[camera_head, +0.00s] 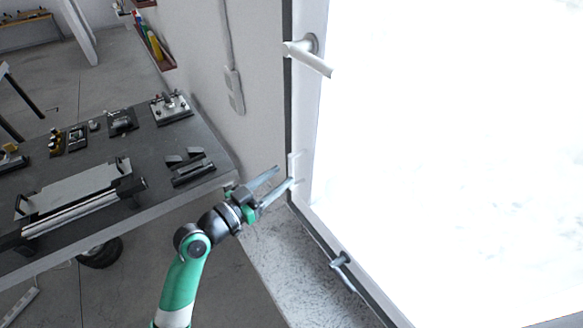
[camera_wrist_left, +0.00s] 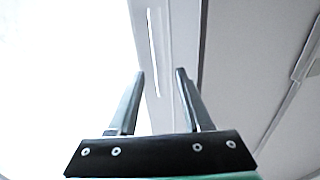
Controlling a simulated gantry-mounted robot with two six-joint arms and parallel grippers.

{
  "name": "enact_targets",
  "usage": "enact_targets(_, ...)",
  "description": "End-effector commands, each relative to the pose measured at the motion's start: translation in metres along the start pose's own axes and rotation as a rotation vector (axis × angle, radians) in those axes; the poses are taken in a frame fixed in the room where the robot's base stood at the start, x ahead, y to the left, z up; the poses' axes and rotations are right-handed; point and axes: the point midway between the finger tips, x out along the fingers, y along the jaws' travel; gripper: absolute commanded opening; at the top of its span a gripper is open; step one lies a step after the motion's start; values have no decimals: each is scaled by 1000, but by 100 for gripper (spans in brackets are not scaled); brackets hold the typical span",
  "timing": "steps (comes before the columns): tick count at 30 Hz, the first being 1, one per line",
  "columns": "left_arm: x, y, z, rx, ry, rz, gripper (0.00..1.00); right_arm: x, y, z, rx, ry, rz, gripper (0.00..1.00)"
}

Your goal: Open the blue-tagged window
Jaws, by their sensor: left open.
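The white-framed window (camera_head: 307,110) fills the right side of the head view, its pane washed out bright. A pale lever handle (camera_head: 313,56) sits high on its left frame. A small light fitting (camera_head: 293,165) is lower on the same frame. My left gripper (camera_head: 284,175) is open, its fingertips close to this fitting; I cannot tell whether they touch. In the left wrist view, the open gripper (camera_wrist_left: 160,73) points at the pale frame (camera_wrist_left: 180,40), with nothing visible held between the fingers. No blue tag can be made out. My right gripper is out of view.
A grey sill (camera_head: 285,265) runs below the window, with a small metal fitting (camera_head: 340,261) on the lower frame. A dark workbench (camera_head: 150,150) with several tools stands at the left. A socket strip (camera_head: 234,90) is on the wall.

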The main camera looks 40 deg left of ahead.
Motion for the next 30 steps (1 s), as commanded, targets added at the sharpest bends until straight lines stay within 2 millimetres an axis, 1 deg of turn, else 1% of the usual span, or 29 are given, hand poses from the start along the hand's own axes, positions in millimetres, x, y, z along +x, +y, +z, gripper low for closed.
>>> enact_targets(1, 12, 1, -1, -1, 0, 3, 50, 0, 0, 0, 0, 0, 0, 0)
enact_targets(3, 25, 1, -1, 0, 1, 2, 50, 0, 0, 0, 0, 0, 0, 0)
enact_targets(7, 42, 0, 0, -1, 0, 1, 50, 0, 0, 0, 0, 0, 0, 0)
enact_targets(11, 48, 0, 0, -1, 0, 1, 50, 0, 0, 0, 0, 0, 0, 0)
enact_targets(17, 49, 0, 0, 0, 0, 0, 50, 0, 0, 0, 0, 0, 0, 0)
enact_targets(20, 48, 0, 0, 0, 0, 0, 33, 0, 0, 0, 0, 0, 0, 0)
enact_targets(21, 48, 0, 0, 0, 0, 0, 26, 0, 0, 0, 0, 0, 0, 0)
enact_targets(25, 48, 0, 0, 0, 0, 0, 3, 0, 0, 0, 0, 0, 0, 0)
enact_targets(26, 48, 0, 0, 0, 0, 0, 0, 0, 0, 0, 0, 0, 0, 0)
enact_targets(30, 48, 0, 0, 0, 0, 0, 0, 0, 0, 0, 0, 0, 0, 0)
